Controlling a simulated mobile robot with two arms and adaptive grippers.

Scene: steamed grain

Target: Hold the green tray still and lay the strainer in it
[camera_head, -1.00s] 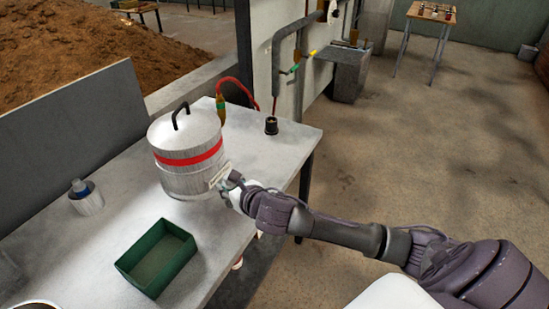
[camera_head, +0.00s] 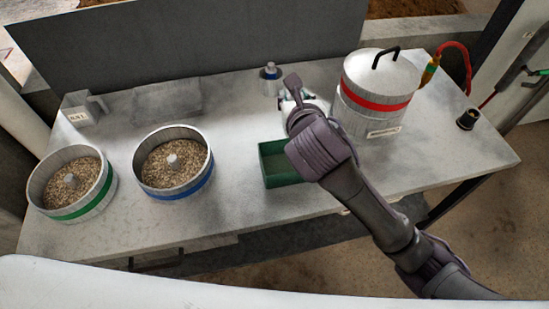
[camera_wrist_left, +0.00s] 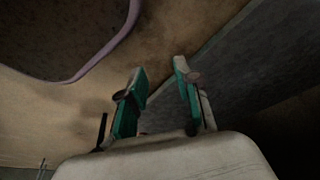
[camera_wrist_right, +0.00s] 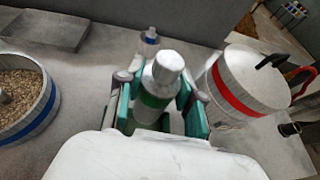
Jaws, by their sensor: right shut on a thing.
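The green tray (camera_head: 278,180) stands on the table in the head view, its right part hidden behind my right arm. My right gripper (camera_head: 297,98) is beyond the tray, left of the large pot. In the right wrist view its fingers (camera_wrist_right: 162,88) are shut on a white cylinder with a green band (camera_wrist_right: 162,72) and a narrower top. I cannot tell whether the cylinder is lifted. I cannot pick out a strainer for certain. My left gripper (camera_wrist_left: 160,75) shows only in the left wrist view, fingers apart and empty, away from the tray.
A lidded pot with a red band (camera_head: 372,100) stands right of my right gripper. A small blue-banded container (camera_head: 271,74) is just behind it. Grain-filled pans with a blue band (camera_head: 178,191) and a green band (camera_head: 85,208) stand left. The table (camera_head: 235,215) is bare around the tray.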

